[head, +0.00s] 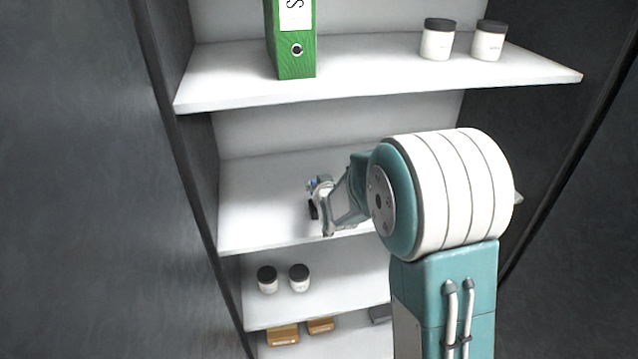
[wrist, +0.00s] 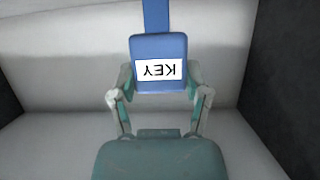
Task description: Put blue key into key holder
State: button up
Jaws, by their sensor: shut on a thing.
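The blue key (wrist: 158,45) has a wide blue head with a white label reading KEY, upside down in the wrist view. A narrower blue part runs from its head out of the top of that view. My gripper (wrist: 159,80) is shut on the head, one finger on each side. In the head view my gripper (head: 319,201) is over the middle shelf, and only a small blue bit of the key shows at it. I cannot make out a key holder in either view.
The middle shelf (head: 255,205) looks largely bare. A green binder (head: 297,55) and two dark-lidded jars (head: 438,40) stand on the shelf above. Two more jars (head: 267,280) and brown boxes (head: 283,335) are on lower shelves. Dark cabinet walls (head: 80,180) flank the shelves.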

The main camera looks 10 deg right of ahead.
jog(key=shift+f, duration=0.25)
jog(key=shift+w+r, duration=0.15)
jog(key=shift+r, duration=0.25)
dwell(2.0)
jog(key=shift+s, duration=0.2)
dwell(0.4)
jog(key=shift+f, duration=1.3)
dwell(0.5)
jog(key=o, duration=1.3)
jog(key=v, duration=1.2)
jog(key=shift+f, duration=0.1)
